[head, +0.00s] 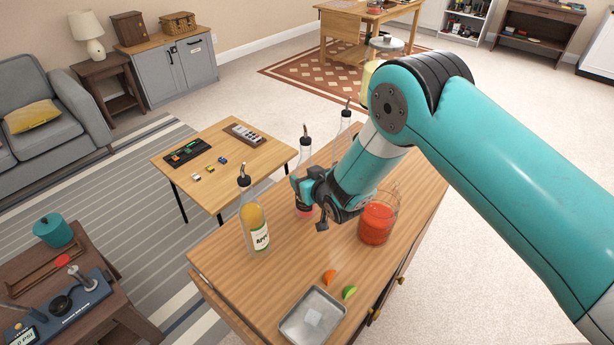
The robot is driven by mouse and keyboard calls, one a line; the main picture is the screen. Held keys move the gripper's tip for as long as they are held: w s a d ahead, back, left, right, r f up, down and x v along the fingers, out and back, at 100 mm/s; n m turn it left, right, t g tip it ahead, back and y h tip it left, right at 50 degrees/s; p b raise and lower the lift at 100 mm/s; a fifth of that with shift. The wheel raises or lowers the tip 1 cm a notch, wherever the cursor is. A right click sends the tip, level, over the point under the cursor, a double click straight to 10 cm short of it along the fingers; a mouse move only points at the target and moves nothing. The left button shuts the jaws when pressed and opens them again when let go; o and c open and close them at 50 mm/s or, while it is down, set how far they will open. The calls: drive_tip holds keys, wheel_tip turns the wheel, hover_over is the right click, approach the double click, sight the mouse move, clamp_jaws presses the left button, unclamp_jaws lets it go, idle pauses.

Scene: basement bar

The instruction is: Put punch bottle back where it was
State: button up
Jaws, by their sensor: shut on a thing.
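A clear bottle with a black pourer (305,155) and a little pink-red liquid near its base is held in my gripper (306,190). It looks like the punch bottle; its label is hidden by the gripper. It is upright, and I cannot tell whether its base touches the wooden cabinet top (225,262). My gripper is shut around its body from the right. A glass jug of red drink (376,224) stands to the right of the gripper, close to it.
An apple juice bottle (256,236) stands left of the held bottle. Another pourer bottle (346,117) stands behind, partly hidden by my arm. A metal tray (290,325), an orange wedge (329,276) and a lime wedge (349,292) lie in front.

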drive_tip(key=shift+f, duration=0.1)
drive_tip(key=shift+f, duration=0.2)
drive_tip(key=o, duration=1.4)
